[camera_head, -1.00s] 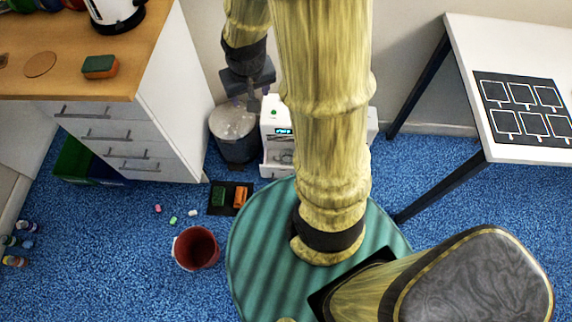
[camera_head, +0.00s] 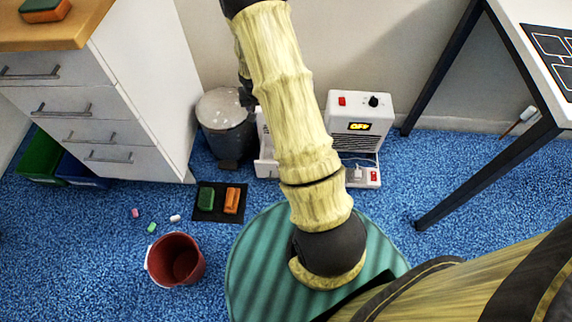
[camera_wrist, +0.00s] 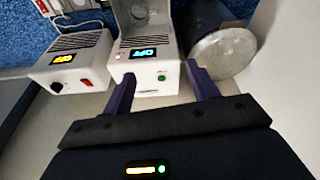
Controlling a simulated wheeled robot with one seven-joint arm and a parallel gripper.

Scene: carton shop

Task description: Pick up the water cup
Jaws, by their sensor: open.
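A white machine (camera_wrist: 148,68) with a lit display and a green button stands ahead of my gripper (camera_wrist: 161,76) in the wrist view. A pale, rounded thing (camera_wrist: 146,12) shows in its open bay at the top edge; it may be the water cup, but I cannot tell for sure. In the head view the machine (camera_head: 265,150) is mostly hidden behind my arm, and the fingers are hidden too.
A white heater (camera_head: 358,108) stands right of the machine, a grey bin (camera_head: 226,122) left of it. A drawer cabinet (camera_head: 60,70), a black mat (camera_head: 218,215) with two blocks and a red bucket (camera_head: 176,260) are at left. A table (camera_head: 545,60) is at right.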

